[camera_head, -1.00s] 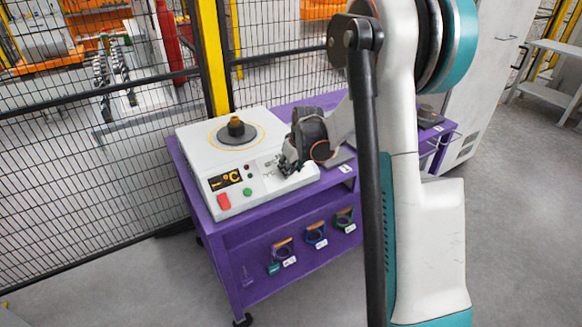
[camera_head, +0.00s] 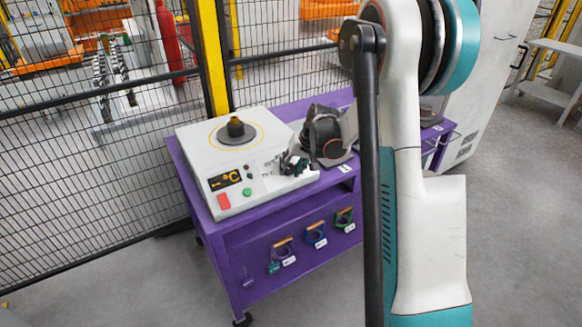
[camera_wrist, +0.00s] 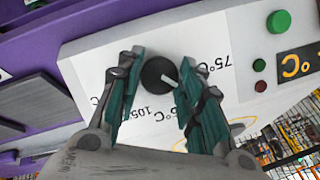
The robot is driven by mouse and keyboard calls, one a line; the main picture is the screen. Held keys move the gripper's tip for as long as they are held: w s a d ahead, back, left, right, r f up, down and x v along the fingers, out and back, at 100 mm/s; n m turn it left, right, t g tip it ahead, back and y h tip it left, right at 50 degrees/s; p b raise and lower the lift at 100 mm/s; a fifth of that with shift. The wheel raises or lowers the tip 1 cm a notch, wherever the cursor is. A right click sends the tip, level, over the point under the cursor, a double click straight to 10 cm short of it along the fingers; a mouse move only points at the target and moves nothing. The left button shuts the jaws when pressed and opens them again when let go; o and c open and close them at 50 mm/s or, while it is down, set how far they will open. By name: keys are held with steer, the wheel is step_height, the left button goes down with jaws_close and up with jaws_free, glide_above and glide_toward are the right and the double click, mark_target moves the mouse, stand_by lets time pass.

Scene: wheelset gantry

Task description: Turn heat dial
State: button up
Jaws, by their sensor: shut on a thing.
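The heat dial (camera_wrist: 158,75) is a round dark knob with a white pointer mark on the white front panel of the heater (camera_head: 207,141). In the wrist view it lies between the two teal-padded fingers of my gripper (camera_wrist: 160,68), which is shut on it. The pointer mark points towards the right finger. Printed labels around the dial read 75°C on the right and 105 below; part of the lettering is covered by the fingers. In the head view my gripper (camera_head: 292,163) is at the right end of the panel and hides the dial.
A display (camera_head: 225,180), red switch (camera_head: 224,201) and green button (camera_head: 247,192) are left of my gripper. A mesh fence (camera_head: 90,150) runs behind. Floor in front is clear.

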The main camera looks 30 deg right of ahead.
stand_by(0.3)
steer(key=o, duration=1.1)
steer(key=v, duration=1.2)
steer(key=shift+d, duration=0.1)
